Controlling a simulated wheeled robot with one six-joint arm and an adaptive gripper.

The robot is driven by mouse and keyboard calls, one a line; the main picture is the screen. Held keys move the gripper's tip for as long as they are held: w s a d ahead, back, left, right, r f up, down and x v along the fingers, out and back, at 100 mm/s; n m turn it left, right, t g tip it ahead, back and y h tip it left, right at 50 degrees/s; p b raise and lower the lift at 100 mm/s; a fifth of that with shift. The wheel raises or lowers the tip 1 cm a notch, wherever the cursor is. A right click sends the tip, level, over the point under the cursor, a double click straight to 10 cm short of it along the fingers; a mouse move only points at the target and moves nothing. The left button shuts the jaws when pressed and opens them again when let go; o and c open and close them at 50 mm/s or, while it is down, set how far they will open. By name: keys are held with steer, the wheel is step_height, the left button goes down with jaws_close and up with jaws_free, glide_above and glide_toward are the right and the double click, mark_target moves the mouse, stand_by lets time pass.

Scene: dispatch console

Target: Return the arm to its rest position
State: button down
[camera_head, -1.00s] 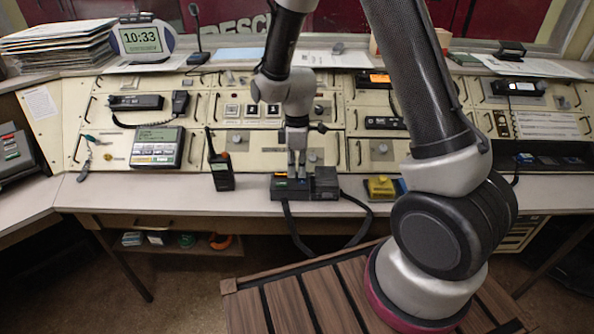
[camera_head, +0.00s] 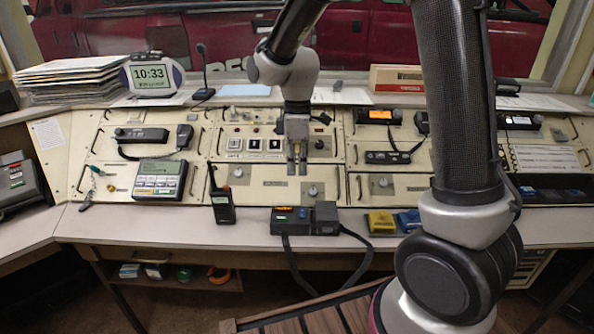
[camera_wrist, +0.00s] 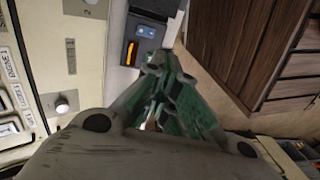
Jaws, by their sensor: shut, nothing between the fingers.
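My gripper (camera_head: 297,166) hangs fingers-down in front of the cream console panel (camera_head: 245,170), at the end of my raised arm. It is shut with nothing held. In the head view it is above the black charger box (camera_head: 290,222) on the desk, clearly apart from it. In the wrist view my gripper's linkage (camera_wrist: 160,95) fills the middle, with the charger box (camera_wrist: 143,35) beyond it at the top.
A handheld radio (camera_head: 222,205) stands left of the charger box, and yellow (camera_head: 381,222) and blue blocks lie to its right. The desk front (camera_head: 130,225) is mostly bare.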

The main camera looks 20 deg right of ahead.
steer(key=s+d+r+m+t, duration=0.3)
steer(key=s+d+r+m, duration=0.4)
steer(key=s, duration=0.3)
steer(key=s+d+r+m+t, duration=0.2)
steer(key=s+d+r+m, duration=0.5)
steer(key=s+d+r, duration=0.1)
steer(key=shift+s+d+t, duration=0.4)
steer(key=shift+s+d, duration=0.45)
steer(key=shift+s, duration=0.35)
